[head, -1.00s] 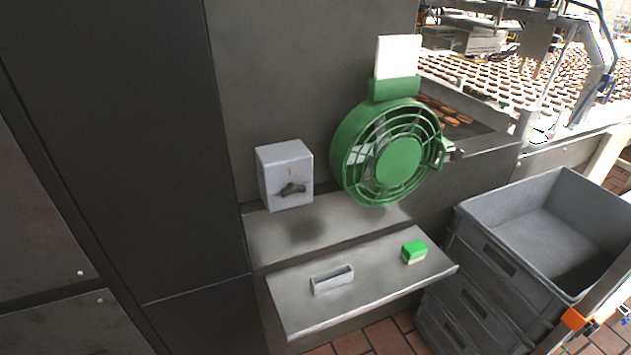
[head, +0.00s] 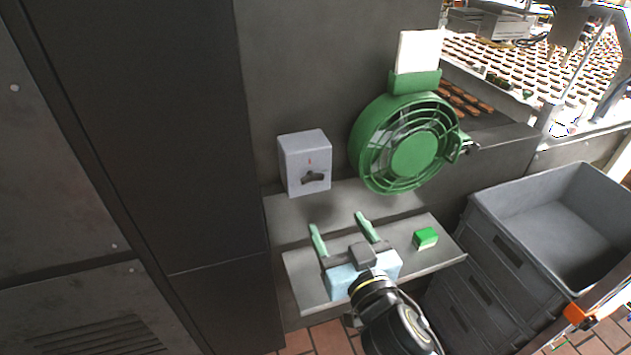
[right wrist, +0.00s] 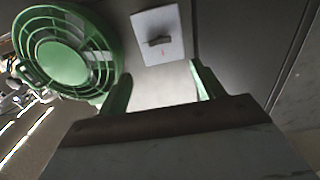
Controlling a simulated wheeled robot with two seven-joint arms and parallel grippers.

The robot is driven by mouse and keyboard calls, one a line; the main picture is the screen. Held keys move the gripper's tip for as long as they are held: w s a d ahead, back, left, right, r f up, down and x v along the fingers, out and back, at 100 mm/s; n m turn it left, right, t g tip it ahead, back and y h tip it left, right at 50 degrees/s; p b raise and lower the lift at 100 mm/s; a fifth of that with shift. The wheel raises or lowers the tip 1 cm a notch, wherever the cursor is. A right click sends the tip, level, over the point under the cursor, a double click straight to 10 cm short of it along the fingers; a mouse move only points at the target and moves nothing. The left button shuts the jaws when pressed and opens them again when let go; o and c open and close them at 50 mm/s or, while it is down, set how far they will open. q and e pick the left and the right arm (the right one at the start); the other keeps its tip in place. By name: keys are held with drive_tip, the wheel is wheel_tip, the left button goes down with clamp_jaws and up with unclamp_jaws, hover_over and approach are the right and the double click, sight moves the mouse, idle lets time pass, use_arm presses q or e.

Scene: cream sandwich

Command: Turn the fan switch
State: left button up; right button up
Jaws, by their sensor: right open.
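The fan switch is a dark rotary knob (head: 314,177) on a grey box (head: 304,150) against the dark wall, with a small red mark above the knob. The box also shows in the right wrist view (right wrist: 160,35), beyond the fingers. The green fan (head: 410,150) hangs to the right of the box. My right gripper (head: 338,223) is open and empty, its two green fingers pointing toward the wall. It is above the small metal shelf, below the switch box and apart from it. My left gripper is not in view.
The metal shelf (head: 440,253) holds a green and pale block (head: 425,238) at its right. Grey stacked crates (head: 490,215) stand to the right. A dark cabinet (head: 130,120) fills the left. The space before the knob is free.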

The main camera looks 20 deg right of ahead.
sight(314, 180)
drive_tip(key=w+p, duration=0.1)
drive_tip(key=w, duration=1.2)
drive_tip(key=shift+w+a+p, duration=0.1)
drive_tip(key=shift+a+p, duration=0.1)
drive_tip(key=shift+p, duration=0.1)
drive_tip(key=c, duration=1)
